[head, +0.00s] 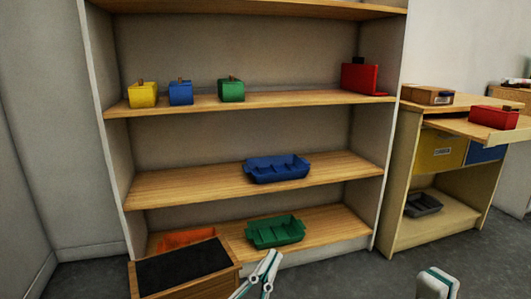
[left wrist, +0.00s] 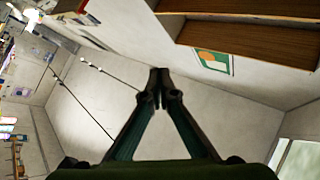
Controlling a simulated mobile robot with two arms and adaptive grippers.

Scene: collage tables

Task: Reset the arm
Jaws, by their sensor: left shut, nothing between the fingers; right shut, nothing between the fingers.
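My left gripper (head: 264,272) shows at the bottom edge of the head view, in front of the shelf unit. In the left wrist view its two fingers (left wrist: 160,88) meet at the tips, shut with nothing between them. My right gripper (head: 437,284) shows only in small part at the bottom right of the head view, shut and apart from everything around it. Both are clear of the shelves. The rest of both arms is out of the head view.
A wooden shelf unit (head: 240,102) holds yellow (head: 143,95), blue (head: 180,93) and green (head: 231,90) boxes and a red holder (head: 360,78). Blue (head: 277,168) and green (head: 275,231) trays lie lower. A dark-topped wooden box (head: 232,255) stands in front; a side desk (head: 408,170) stands right.

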